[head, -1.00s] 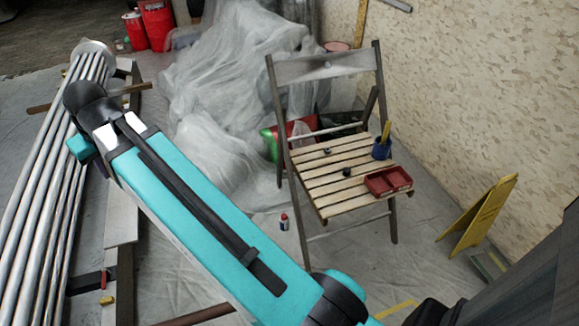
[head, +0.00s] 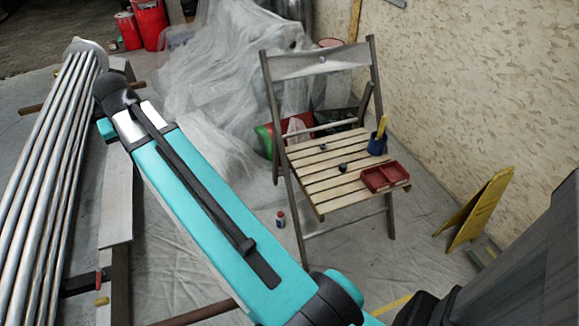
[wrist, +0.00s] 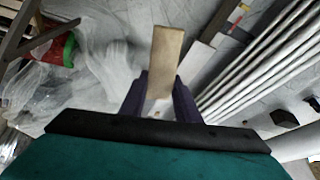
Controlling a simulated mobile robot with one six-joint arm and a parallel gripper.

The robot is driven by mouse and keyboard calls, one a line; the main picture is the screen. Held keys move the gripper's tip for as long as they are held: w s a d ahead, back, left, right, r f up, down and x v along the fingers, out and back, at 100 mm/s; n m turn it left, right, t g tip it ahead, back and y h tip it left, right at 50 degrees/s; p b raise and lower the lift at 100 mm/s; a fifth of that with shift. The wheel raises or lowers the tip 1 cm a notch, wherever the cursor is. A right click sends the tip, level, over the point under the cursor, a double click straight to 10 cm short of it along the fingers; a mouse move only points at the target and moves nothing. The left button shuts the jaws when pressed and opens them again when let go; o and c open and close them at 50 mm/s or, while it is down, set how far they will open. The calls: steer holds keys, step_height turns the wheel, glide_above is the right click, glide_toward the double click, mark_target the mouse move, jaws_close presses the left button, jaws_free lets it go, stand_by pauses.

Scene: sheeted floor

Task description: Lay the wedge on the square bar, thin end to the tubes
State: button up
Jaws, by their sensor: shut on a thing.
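The wedge (wrist: 163,55) is a pale wooden piece standing out between the dark purple fingers of my gripper (wrist: 160,100) in the wrist view. The gripper is shut on it and holds it above the floor. In the head view the gripper and wedge are hidden behind my arm. The tubes (head: 40,190) are a bundle of long silver pipes on the left; they also show at the right of the wrist view (wrist: 260,70). A long dark bar (head: 123,285), which looks like the square bar, runs beside them, partly under a pale grey flat strip (head: 117,205).
A wooden folding chair (head: 330,180) holds a red tray (head: 384,177) and a blue cup (head: 377,145). A yellow floor sign (head: 475,210) stands by the wall. Plastic sheeting (head: 225,80) is heaped behind. A black-and-red piece (head: 85,283) lies by the bar.

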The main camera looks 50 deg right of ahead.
steer(key=s+d+f+m+g+h+b, duration=0.15)
steer(key=d+f+m, duration=0.3)
steer(key=d, duration=0.65)
steer(key=s+d+f+m+g+b, duration=0.1)
steer(key=d+f+m+b, duration=0.15)
steer(key=d+f, duration=0.6)
steer(key=s+d+f+m+g+h+b, duration=0.15)
steer(key=d+m, duration=0.25)
steer(key=d, duration=1)
steer(key=s+d+f+m+g+b, duration=0.1)
steer(key=s+d+f+m, duration=0.2)
steer(key=d, duration=0.6)
steer(key=s+d+f+m+g+b, duration=0.1)
steer(key=s+d+f+m, duration=0.2)
steer(key=s+d+f, duration=0.5)
steer(key=s+d+f+m+b, duration=0.1)
steer(key=s+d+f+m, duration=0.2)
steer(key=s+d+f, duration=0.3)
steer(key=s+d, duration=0.2)
steer(key=d, duration=0.1)
steer(key=shift+d+m+g+y+b, duration=0.3)
steer(key=shift+d+m+g+b, duration=0.05)
steer(key=shift+m+g+b, duration=0.05)
steer(key=shift+s+f, duration=0.1)
steer(key=shift+s, duration=0.1)
glide_above(346, 179)
steer(key=shift+w+f+b, duration=0.1)
steer(key=shift+f+b, duration=0.2)
steer(key=shift+f, duration=0.45)
steer(key=shift+f, duration=0.1)
